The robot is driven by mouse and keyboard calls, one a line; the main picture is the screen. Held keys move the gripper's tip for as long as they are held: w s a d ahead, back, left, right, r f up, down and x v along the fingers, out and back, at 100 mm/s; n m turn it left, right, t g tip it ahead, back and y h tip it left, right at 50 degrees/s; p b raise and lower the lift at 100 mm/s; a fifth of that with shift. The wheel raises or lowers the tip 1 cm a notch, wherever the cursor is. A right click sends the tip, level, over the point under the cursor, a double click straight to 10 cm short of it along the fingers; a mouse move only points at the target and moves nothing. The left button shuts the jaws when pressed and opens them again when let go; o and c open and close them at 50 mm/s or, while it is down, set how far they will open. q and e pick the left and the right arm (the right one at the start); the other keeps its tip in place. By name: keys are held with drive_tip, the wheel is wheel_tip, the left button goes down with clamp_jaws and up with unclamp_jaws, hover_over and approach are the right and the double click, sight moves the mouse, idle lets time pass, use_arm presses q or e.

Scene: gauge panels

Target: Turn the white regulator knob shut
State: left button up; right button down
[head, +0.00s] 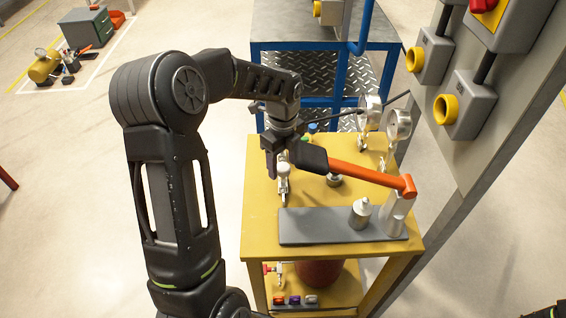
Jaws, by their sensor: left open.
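My left gripper (283,156) is open and points down over the left part of the yellow bench (262,222). A pale metal fitting (283,182) stands on the bench just below it. I cannot tell whether they touch. I cannot make out a clearly white knob; my gripper hides part of this area. Two round gauges (398,124) stand at the bench's back right. My right gripper is not in view; only a dark piece shows at the bottom right corner.
A hand pump with an orange lever (365,173) and grey base plate (310,227) occupies the bench's front; the lever's black grip is close beside my left gripper. A blue-framed stand (258,75) is behind.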

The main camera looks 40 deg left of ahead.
sight(283, 167)
use_arm(q)
wheel_tip(283, 167, up, 8)
drive_tip(key=shift+f+b, duration=0.2)
drive_tip(key=shift+b, duration=0.25)
idle(0.3)
